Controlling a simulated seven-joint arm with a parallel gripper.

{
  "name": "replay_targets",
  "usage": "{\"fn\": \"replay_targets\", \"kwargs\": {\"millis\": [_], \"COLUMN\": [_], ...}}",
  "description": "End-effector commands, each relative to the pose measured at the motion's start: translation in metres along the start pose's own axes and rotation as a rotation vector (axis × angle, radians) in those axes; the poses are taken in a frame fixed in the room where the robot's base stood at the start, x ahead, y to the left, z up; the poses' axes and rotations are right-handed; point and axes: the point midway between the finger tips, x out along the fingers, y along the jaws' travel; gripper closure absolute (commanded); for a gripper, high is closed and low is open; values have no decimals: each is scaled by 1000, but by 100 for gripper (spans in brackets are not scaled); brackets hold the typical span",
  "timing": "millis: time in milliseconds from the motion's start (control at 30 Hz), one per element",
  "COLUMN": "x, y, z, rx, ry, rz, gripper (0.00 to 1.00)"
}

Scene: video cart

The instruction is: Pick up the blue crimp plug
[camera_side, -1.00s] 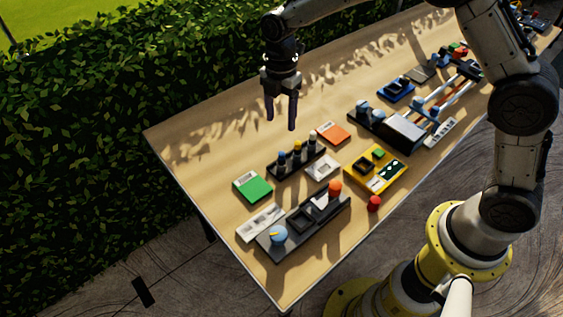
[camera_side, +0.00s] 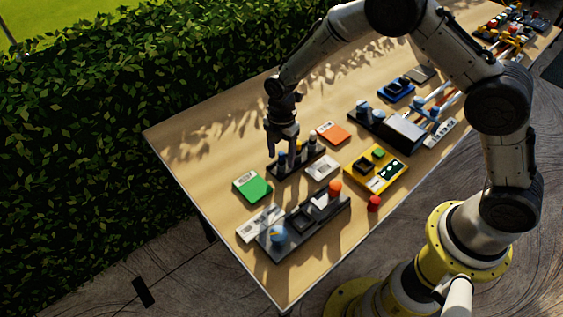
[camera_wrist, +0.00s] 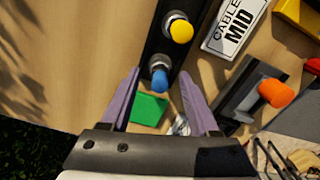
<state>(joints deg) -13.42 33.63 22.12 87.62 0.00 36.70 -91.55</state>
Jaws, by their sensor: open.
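The blue crimp plug (camera_wrist: 159,78) stands at the end of a black rack (camera_wrist: 152,44). In the side view the plug (camera_side: 282,160) is partly hidden by my fingers. A yellow-topped plug (camera_wrist: 180,30) stands beside it in the rack. My gripper (camera_wrist: 160,74) is open, and its two purple fingers lie to either side of the blue plug in the wrist view. In the side view my gripper (camera_side: 282,156) is low over the rack's left end. I cannot tell whether the fingers touch the plug.
A green block (camera_side: 252,186) lies left of the rack and an orange block (camera_side: 333,132) beyond its right end. A white label plate (camera_wrist: 235,25) and a dark fixture with an orange knob (camera_wrist: 274,92) are close by. The table's far left is clear.

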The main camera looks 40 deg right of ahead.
Motion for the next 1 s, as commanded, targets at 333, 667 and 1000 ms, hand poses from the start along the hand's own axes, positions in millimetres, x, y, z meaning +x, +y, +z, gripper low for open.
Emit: {"fn": "replay_targets", "kwargs": {"millis": [333,667,1000], "x": [4,4,3], "y": [0,0,1], "z": [0,0,0], "rx": [0,0,0], "ry": [0,0,0], "rz": [1,1,2], "gripper": [49,100,100]}}
